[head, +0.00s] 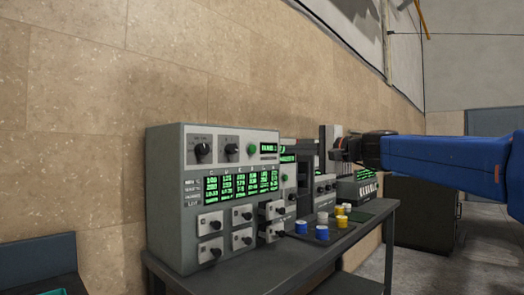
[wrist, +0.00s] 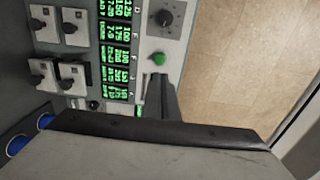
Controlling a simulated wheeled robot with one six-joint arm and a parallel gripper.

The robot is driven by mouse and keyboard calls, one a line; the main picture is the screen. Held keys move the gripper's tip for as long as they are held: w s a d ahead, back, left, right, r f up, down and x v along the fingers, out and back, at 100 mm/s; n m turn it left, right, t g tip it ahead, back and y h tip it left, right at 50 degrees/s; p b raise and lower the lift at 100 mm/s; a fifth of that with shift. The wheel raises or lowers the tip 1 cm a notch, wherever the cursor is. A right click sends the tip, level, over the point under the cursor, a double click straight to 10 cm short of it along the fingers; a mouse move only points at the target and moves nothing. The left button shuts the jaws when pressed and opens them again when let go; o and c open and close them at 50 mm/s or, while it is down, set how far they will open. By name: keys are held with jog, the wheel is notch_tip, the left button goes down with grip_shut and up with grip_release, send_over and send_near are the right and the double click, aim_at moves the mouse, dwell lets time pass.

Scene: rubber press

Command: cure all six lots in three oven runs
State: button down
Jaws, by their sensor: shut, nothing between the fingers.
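A grey control cabinet (head: 213,200) stands on a dark table against the tiled wall. Its face has two black dials (head: 203,150), a green button (head: 251,149), a green-lit table of figures (head: 240,184) and several small knobbed panels (head: 210,222). Several small blue, white and yellow pots stand on the table, among them a blue pot (head: 322,232), a white pot (head: 322,217) and a yellow pot (head: 341,222). My gripper (head: 338,150) is shut and empty, raised above the table. In the wrist view its fingers (wrist: 160,94) appear below the green button (wrist: 158,59); contact cannot be told.
More instruments with green displays stand behind the cabinet, including a keyed unit (head: 367,187). A dark green mat (head: 372,217) lies on the table (head: 300,255). A dark cabinet (head: 425,210) stands beyond. A teal bin (head: 47,292) shows at the lower left.

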aim_at(254, 149)
jog(key=shift+w, duration=0.15)
jog(key=x, duration=1.3)
jog(key=shift+w+a, duration=0.25)
jog(key=shift+a, duration=0.05)
